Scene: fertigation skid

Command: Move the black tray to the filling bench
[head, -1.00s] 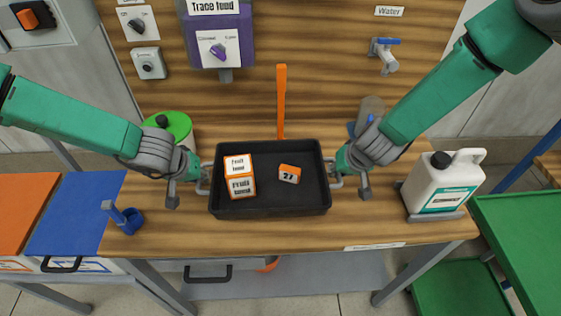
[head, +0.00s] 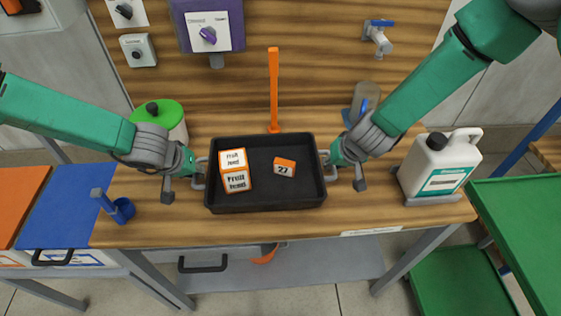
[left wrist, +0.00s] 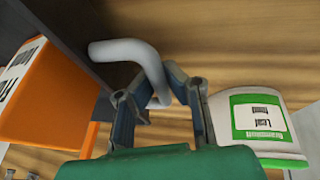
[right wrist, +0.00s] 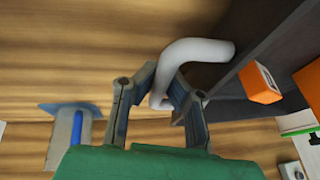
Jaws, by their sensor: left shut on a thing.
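The black tray (head: 265,203) is over the front middle of the wooden bench (head: 140,215). It looks level; a gap beneath it cannot be judged. Inside are an orange-and-white fruit feed box (head: 235,172) at the left and a small orange block marked 27 (head: 284,168). My left gripper (head: 198,172) is shut on the tray's left grey handle (left wrist: 130,52). My right gripper (head: 330,168) has its fingers closed around the right handle (right wrist: 200,50). No label in view marks the filling bench.
Behind the tray stand an orange post (head: 274,95) and a green-lidded tub (head: 160,112). A white jug (head: 437,165) is at the right, a blue holder (head: 122,210) at the left. A green table (head: 525,220) stands right; blue (head: 65,210) and orange surfaces lie left.

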